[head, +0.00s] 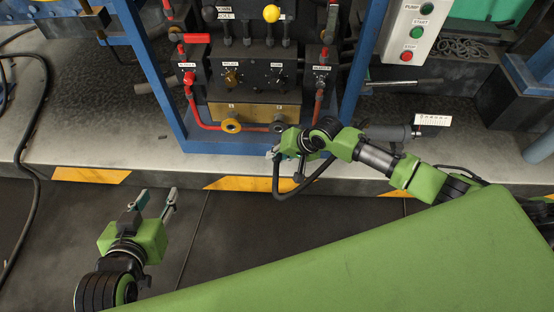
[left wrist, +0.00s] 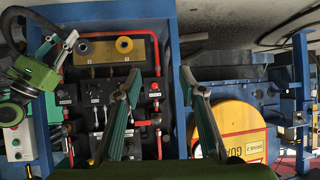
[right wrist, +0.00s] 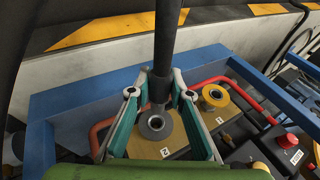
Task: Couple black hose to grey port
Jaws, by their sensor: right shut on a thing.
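The grey port (head: 281,118) is on the brass block's right side in the head view. It is a round ring with an open hole in the right wrist view (right wrist: 156,125), beside a label "2". My right gripper (head: 276,150) is shut on the black hose (head: 276,187), which hangs in a loop below it. In the right wrist view the hose (right wrist: 168,35) runs down between the fingers, and its end overlaps the ring's far edge; I cannot tell whether they touch. My left gripper (head: 157,198) is open and empty, low at the left.
A yellow port (head: 231,125) sits left of the grey one, with a red pipe (head: 206,127) beside it. Blue frame posts (head: 150,70) flank the valve panel. A grey cylindrical tool (head: 390,132) lies on the ledge behind my right arm. The floor around my left gripper is clear.

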